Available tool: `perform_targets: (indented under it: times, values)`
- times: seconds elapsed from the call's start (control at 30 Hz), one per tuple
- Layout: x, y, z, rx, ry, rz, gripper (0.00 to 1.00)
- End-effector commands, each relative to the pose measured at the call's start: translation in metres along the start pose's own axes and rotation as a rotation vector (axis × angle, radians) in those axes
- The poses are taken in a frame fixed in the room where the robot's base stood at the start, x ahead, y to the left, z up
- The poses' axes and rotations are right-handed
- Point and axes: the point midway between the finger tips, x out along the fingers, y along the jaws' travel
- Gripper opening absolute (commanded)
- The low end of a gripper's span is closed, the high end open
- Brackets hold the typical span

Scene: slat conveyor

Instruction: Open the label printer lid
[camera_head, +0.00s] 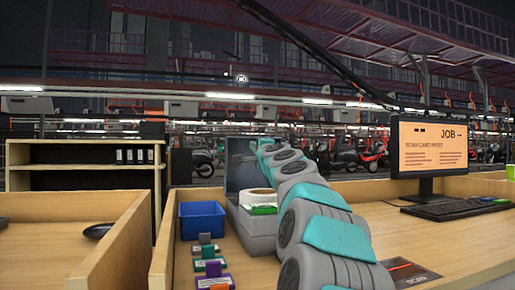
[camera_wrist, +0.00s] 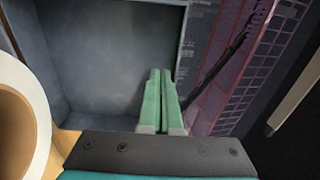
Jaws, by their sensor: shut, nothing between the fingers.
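The label printer (camera_head: 252,228) is a grey box on the wooden bench, partly hidden behind my arm. Its dark grey lid (camera_head: 234,178) stands raised, about upright, at the back of the box. A white label roll (camera_head: 259,194) shows inside. In the wrist view the lid's inner face (camera_wrist: 105,55) fills the upper left, and the roll (camera_wrist: 40,110) is at the left edge. My gripper (camera_wrist: 160,74) is shut and empty, its green fingers together in front of the lid's right part. I cannot tell whether the fingertips touch the lid.
A blue bin (camera_head: 201,220) stands left of the printer, with several small coloured holders (camera_head: 212,268) in front of it. A monitor (camera_head: 429,150) and keyboard (camera_head: 443,211) are on the right.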

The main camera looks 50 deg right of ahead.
Motion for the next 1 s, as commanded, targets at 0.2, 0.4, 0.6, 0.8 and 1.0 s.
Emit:
perform_targets:
  times: [0.2,0.4,0.6,0.8,1.0]
  values:
    - [0.017,0.003,-0.001,-0.001,0.001,0.005,0.00]
    - [0.020,0.002,0.000,0.000,-0.001,0.003,0.00]
    - [0.020,0.002,0.000,0.000,-0.001,0.003,0.00]
    - [0.024,0.002,0.000,-0.001,-0.001,0.002,0.00]
    - [0.039,0.004,0.000,-0.002,-0.001,0.003,0.00]
